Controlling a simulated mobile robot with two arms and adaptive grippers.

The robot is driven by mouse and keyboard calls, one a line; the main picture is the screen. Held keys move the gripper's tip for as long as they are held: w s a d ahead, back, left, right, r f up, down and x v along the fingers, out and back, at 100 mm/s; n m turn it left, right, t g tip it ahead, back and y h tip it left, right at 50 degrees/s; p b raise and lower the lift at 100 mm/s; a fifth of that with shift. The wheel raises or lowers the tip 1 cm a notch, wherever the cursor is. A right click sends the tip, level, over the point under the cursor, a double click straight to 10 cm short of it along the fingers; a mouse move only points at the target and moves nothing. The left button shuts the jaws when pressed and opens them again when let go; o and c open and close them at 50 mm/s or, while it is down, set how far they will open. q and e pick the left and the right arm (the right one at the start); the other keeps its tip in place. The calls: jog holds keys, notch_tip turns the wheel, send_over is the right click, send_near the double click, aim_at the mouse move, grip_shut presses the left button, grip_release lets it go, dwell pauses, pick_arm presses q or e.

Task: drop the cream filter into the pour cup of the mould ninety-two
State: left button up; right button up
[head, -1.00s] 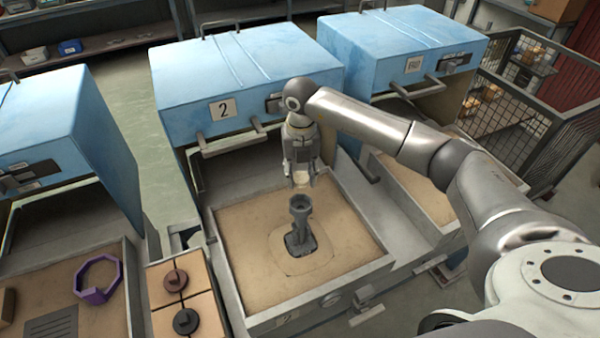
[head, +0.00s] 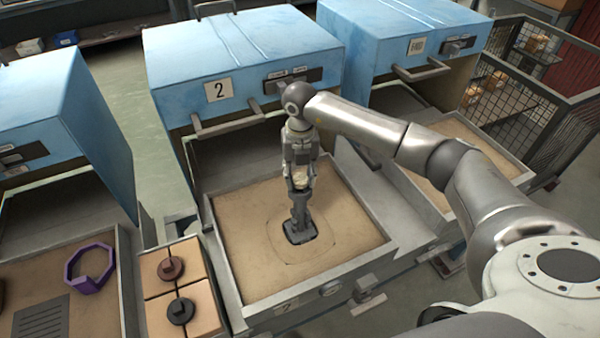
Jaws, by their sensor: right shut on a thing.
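The grey mould (head: 299,232) stands upright on the sandy bed of the pulled-out drawer of the blue unit marked 2. Its pour cup is at the top, mostly hidden by my right gripper (head: 300,183). My right gripper points down right over the cup, its fingertips at or in the rim; I cannot tell whether they touch it. It is shut on the cream filter (head: 299,172), of which only a small pale part shows between the fingers. No number is readable on the mould. My left gripper is not in view.
The drawer (head: 364,258) has raised metal walls around the mould, with bare sand on all sides. The blue unit (head: 240,70) rises behind. At left are tan blocks with dark knobs (head: 180,310) and a purple ring (head: 72,270). A wire cage (head: 520,110) stands at right.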

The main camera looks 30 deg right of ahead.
aim_at(300, 178)
jog(key=shift+f, duration=0.45)
dwell(0.3)
jog(key=o, duration=0.8)
notch_tip(300, 178, up, 12)
jog(key=shift+r, duration=0.1)
dwell(0.6)
